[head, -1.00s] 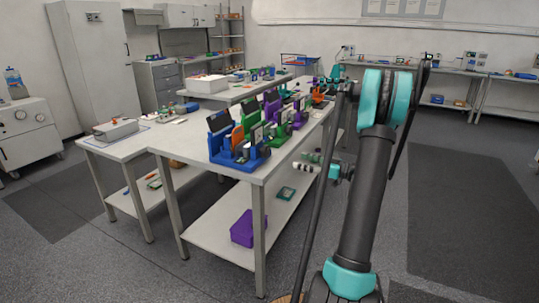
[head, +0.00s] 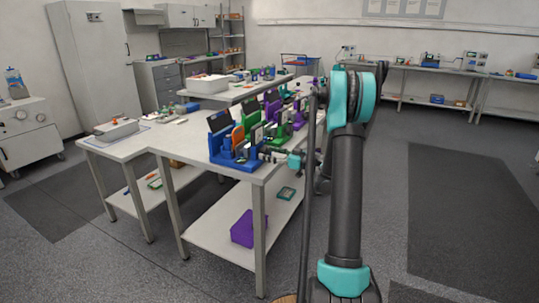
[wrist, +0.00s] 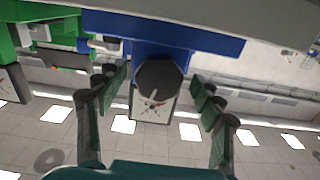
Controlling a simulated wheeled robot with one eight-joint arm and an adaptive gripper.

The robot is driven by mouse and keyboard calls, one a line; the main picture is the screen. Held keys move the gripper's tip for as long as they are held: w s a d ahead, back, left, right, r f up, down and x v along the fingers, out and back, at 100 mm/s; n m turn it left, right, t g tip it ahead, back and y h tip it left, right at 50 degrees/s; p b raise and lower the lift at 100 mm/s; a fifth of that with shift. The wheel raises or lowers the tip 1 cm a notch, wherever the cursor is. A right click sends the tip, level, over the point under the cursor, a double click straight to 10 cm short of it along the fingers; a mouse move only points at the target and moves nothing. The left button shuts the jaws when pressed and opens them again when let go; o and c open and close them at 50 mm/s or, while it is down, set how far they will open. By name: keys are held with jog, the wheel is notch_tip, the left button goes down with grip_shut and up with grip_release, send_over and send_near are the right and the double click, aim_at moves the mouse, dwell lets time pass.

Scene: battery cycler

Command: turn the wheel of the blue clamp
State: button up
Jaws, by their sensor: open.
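The blue clamp (head: 222,157) stands at the near corner of the table, with a black panel and an orange part on it. In the wrist view, its blue body (wrist: 200,38) crosses the top and the dark, faceted wheel (wrist: 160,80) sits at the middle. My gripper (head: 269,154) is open on the clamp's right side. In the wrist view, its two green-padded fingers stand left and right of the wheel, with a gap on each side. The wheel is hard to make out in the head view, where my gripper is close in front of it.
Green clamps (head: 250,116) and purple clamps (head: 272,102) stand in a row behind the blue one. A green body (wrist: 12,55) shows at the wrist view's left. A purple box (head: 242,229) lies on the lower shelf. The floor right of the table is open.

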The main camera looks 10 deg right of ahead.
jog(key=c, duration=1.2)
jog(key=shift+o, duration=0.2)
jog(key=shift+m, duration=0.4)
jog(key=m, duration=0.4)
jog(key=shift+m, duration=0.3)
jog(key=m, duration=0.5)
jog(key=shift+s, duration=0.1)
jog(key=m, duration=0.5)
jog(key=shift+r+m, duration=0.1)
jog(key=shift+m, duration=0.3)
jog(key=m, duration=0.4)
jog(key=shift+m, duration=0.3)
